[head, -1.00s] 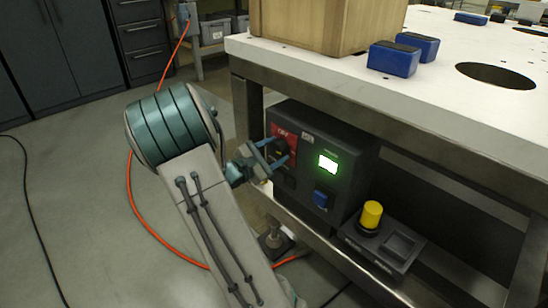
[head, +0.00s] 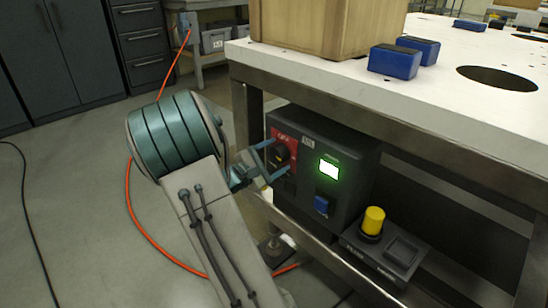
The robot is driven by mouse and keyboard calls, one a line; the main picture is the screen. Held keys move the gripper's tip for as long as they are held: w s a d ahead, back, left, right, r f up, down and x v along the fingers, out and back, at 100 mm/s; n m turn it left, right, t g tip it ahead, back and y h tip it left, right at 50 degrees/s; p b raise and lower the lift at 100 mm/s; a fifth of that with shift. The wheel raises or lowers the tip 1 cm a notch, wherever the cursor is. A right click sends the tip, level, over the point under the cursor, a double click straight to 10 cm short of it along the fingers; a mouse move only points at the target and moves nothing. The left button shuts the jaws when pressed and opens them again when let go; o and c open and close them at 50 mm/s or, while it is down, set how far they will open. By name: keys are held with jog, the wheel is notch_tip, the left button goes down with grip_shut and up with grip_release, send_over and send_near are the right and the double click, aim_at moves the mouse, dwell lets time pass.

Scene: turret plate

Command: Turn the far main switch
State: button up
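The main switch is a dark rotary knob (head: 282,155) on a red plate (head: 290,140), on the left part of the front of a black control box (head: 345,160) under the table. My gripper (head: 276,156) is in front of the switch, coming from the left. Its two blue-grey fingers are spread, one above and one below the knob, with visible space around it. My wrist and fingers partly hide the plate's left side.
The box also has a lit green display (head: 329,169) and a blue part (head: 321,205). A yellow button (head: 373,220) stands on a low black unit to the right. The white tabletop (head: 440,97) overhangs the box. An orange cable (head: 131,205) lies on the floor.

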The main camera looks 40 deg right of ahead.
jog(key=shift+a, duration=0.1)
jog(key=s+a+p, duration=0.1)
jog(key=a+p, duration=0.2)
jog(key=a, duration=1)
jog(key=shift+a, duration=0.3)
